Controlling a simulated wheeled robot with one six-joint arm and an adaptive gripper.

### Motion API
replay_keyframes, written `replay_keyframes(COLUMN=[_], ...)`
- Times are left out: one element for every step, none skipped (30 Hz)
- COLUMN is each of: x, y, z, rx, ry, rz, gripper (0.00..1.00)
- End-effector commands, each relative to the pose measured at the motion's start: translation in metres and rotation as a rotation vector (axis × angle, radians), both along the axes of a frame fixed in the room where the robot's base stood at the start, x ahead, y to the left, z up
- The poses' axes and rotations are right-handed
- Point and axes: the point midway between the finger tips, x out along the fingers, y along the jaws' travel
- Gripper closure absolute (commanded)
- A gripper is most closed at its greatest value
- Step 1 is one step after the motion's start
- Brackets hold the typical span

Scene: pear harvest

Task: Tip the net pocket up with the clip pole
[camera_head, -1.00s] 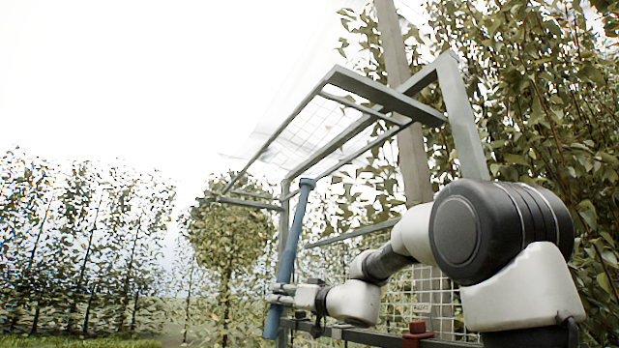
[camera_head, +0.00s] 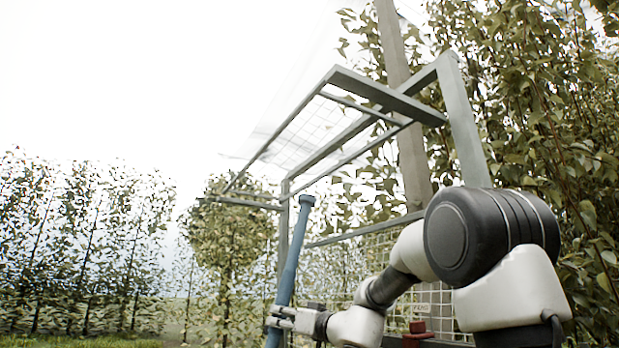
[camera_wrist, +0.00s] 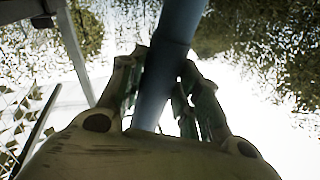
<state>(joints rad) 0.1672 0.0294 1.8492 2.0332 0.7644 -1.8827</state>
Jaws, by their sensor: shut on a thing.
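The clip pole (camera_head: 290,262) is a blue tube with a wider cap at its top, standing nearly upright and leaning slightly right. My gripper (camera_head: 279,319) is shut on its lower part in the head view. In the wrist view the pole (camera_wrist: 172,50) runs up between the two fingers of my gripper (camera_wrist: 160,95). The pole's lower end is out of the picture. I cannot make out the net pocket for certain; a pale mesh panel (camera_head: 300,135) sits inside the tilted grey overhead frame (camera_head: 385,94). The pole's cap is below this panel in the picture; I cannot tell any contact.
A grey upright post (camera_head: 463,120) and a wooden pole (camera_head: 412,150) stand behind my arm. A red part (camera_head: 417,328) sits on a dark rail at the bottom. Leafy trees (camera_head: 540,110) fill the right side. Open sky and grass lie to the left.

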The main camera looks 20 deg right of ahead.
Motion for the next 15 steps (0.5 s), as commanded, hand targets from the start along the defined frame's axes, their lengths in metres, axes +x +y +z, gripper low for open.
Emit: replay_keyframes(x=[0.0001, 0.0, 0.0, 0.0, 0.0, -0.0002, -0.0002, -0.0002, -0.0002, -0.0002, -0.0002, -0.0003, -0.0003, -0.0003, -0.0002], y=[-0.0002, -0.0002, -0.0002, -0.0002, -0.0003, -0.0003, -0.0002, -0.0003, -0.0003, -0.0003, -0.0003, -0.0002, -0.0002, -0.0002, -0.0002], z=[-0.0023, -0.0038, -0.0054, -0.0063, -0.0073, -0.0081, -0.0086, -0.0088, -0.009, -0.009, -0.0089, -0.0089, -0.0089, -0.0089, -0.0089], rx=[-0.001, -0.001, 0.0, 0.0, 0.0, 0.001, 0.0, 0.0, 0.0, 0.0, -0.001, -0.001, -0.001, -0.001, -0.001], ry=[0.0, 0.0, -0.001, -0.001, -0.001, -0.001, -0.002, -0.002, -0.002, -0.002, -0.002, -0.002, -0.002, -0.002, -0.002], rz=[0.0, 0.0, 0.0, -0.001, -0.001, -0.001, -0.002, -0.002, -0.002, -0.002, -0.002, -0.002, -0.002, -0.002, -0.002], gripper=[0.95, 0.95, 0.95, 0.95, 0.95, 0.95, 0.95, 0.95, 0.95, 0.95, 0.95, 0.95, 0.95, 0.95, 0.95])
